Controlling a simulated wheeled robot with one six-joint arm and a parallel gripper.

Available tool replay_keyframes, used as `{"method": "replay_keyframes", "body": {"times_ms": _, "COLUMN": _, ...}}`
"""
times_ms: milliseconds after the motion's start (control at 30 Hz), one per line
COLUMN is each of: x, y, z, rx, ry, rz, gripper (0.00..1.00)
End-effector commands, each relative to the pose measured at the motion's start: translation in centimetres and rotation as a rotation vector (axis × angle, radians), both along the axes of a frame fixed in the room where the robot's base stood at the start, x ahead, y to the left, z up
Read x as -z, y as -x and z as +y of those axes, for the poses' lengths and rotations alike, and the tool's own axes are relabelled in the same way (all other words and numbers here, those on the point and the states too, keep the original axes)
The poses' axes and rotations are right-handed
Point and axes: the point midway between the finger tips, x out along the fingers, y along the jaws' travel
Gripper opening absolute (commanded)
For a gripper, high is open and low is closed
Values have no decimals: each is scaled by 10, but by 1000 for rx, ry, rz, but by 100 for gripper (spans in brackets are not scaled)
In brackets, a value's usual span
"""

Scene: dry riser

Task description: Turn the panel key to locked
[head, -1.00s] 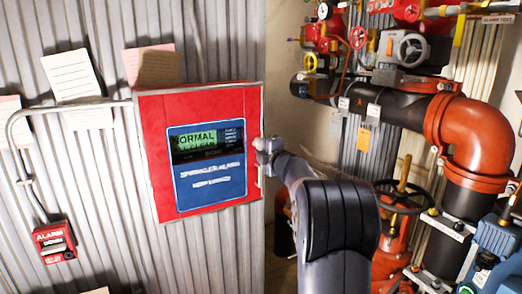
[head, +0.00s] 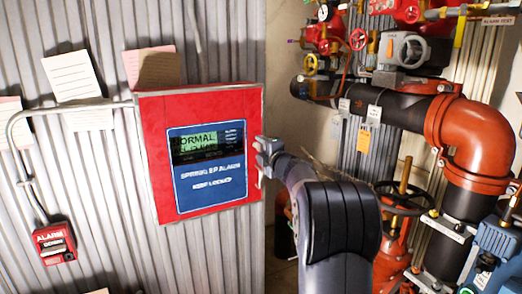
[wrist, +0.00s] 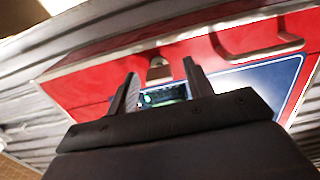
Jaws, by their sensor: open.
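The red alarm panel (head: 198,104) hangs on the corrugated wall in the head view. Its green display (head: 197,143) reads NORMAL, and the blue plate below says to keep it locked. My gripper (head: 264,152) is at the panel's right edge, and its arm hides part of that edge. In the wrist view my gripper (wrist: 161,72) is open, one finger on each side of a small silvery tab (wrist: 158,71) on the red face, which looks like the key. I cannot tell whether the fingers touch it or which way it is turned.
In the wrist view a curved pale handle (wrist: 262,45) lies on the red face, right of the fingers. In the head view, a red alarm pull box (head: 54,243) is at lower left. Orange and black pipes (head: 467,135) with valves stand to the right.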

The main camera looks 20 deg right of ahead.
Motion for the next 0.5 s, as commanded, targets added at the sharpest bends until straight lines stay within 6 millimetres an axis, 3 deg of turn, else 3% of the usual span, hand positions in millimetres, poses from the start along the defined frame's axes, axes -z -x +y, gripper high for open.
{"method": "replay_keyframes", "body": {"times_ms": 167, "x": 0, "y": 21, "z": -1, "rx": 1, "ry": 1, "rz": -2, "gripper": 49}}
{"method": "replay_keyframes", "body": {"times_ms": 500, "x": 1, "y": 81, "z": -3, "rx": 1, "ry": 1, "rz": -1, "gripper": 49}}
